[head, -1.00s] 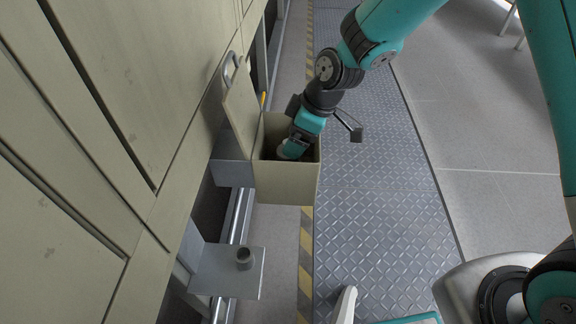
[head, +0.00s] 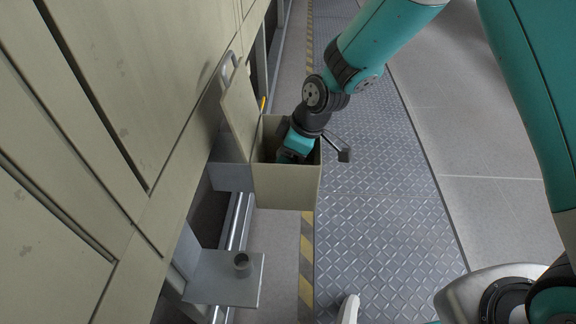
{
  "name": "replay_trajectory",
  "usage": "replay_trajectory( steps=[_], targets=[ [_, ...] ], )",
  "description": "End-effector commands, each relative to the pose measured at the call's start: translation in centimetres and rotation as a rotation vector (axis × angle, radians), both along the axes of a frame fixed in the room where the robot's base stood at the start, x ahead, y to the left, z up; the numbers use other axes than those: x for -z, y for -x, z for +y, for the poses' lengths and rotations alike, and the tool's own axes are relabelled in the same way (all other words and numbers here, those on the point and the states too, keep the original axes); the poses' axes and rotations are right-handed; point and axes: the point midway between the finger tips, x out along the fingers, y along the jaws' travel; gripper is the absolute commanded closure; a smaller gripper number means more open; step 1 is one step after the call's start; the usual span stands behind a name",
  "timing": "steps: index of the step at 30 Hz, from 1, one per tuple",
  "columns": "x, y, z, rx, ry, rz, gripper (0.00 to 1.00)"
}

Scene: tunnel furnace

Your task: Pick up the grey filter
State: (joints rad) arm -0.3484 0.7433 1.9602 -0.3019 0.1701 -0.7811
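My gripper (head: 292,154) reaches down into an open beige box (head: 284,188) fixed to the side of the furnace. Its fingers are hidden inside the box, so I cannot see whether they are open or shut, or on what. No filter can be made out inside the box, where the arm and walls block the view. I cannot tell whether this cylinder is a filter. My gripper is away from it.
The box's lid (head: 240,108) stands open against the beige furnace wall (head: 110,120). A metal rail (head: 237,230) runs along the furnace. A yellow-black strip (head: 306,262) edges the clear diamond-plate walkway (head: 385,235) on the right.

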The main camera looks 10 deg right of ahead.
Motion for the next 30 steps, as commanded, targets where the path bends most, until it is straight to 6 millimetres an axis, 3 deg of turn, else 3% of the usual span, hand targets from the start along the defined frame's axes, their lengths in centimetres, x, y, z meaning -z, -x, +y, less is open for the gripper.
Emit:
replay_trajectory(
  steps=[8, 14, 30],
  targets=[
    [-0.6, 0.0, 0.0, -0.001, -0.001, -0.002, 0.7],
    [-3.2, -0.1, 0.0, -0.001, -0.002, -0.003, 0.7],
    [-16.7, -0.1, 0.0, 0.0, -0.001, -0.004, 0.7]
  ],
)
